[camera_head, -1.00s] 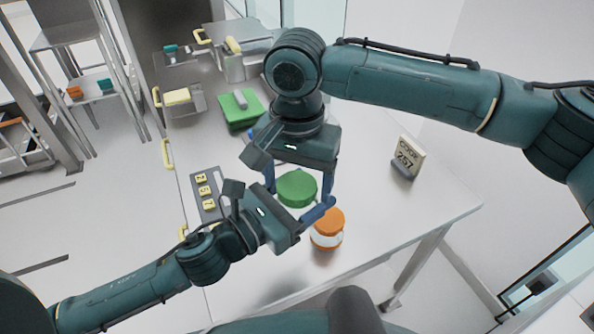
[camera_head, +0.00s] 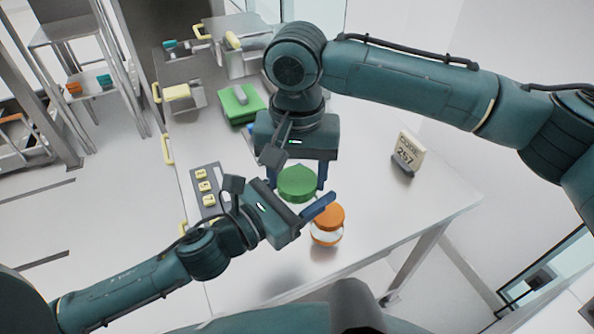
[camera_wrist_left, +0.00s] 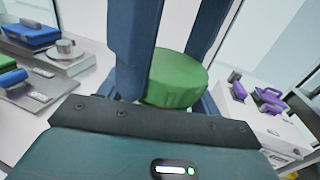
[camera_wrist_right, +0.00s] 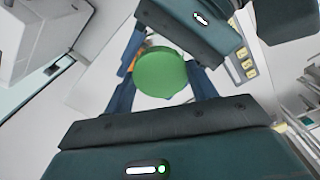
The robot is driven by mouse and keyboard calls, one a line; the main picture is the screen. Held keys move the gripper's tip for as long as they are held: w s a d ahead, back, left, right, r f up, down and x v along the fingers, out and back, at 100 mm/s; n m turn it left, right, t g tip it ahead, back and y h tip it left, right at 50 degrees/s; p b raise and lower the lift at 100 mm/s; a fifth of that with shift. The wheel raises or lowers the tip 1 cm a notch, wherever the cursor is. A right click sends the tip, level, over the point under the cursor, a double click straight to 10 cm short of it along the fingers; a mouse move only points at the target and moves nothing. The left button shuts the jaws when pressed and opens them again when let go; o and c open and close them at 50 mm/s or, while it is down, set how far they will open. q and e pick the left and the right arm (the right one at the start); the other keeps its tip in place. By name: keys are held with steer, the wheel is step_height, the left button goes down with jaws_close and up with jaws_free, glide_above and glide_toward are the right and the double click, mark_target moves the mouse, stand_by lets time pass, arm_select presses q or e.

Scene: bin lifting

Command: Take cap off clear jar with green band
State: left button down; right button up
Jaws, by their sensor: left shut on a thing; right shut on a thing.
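A round green cap (camera_head: 297,182) sits between both grippers above the table. It also shows in the left wrist view (camera_wrist_left: 178,78) and the right wrist view (camera_wrist_right: 160,74). My right gripper (camera_head: 296,178) comes from above, shut on the green cap with a finger on each side. My left gripper (camera_head: 302,200) comes in low from the left, shut on the jar below the cap. The jar body and any green band are hidden by the cap and fingers. I cannot tell whether cap and jar are apart.
A jar with an orange cap (camera_head: 328,217) stands close to my left fingertip. A number sign (camera_head: 407,154) stands at the right of the table. A yellow-button panel (camera_head: 205,187) lies left, and a green case (camera_head: 240,104) lies behind. The table's front right is clear.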

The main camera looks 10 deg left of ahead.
steer(key=o, duration=1)
steer(key=shift+o, duration=0.4)
steer(key=shift+a, duration=0.15)
steer(key=shift+r, duration=0.2)
step_height(320, 180, up, 4)
steer(key=shift+r, duration=0.2)
steer(key=shift+c, duration=0.4)
step_height(320, 180, up, 3)
steer(key=m, duration=0.3)
steer(key=shift+d+f, duration=0.2)
steer(key=shift+f, duration=3.7)
steer(key=shift+c, duration=0.4)
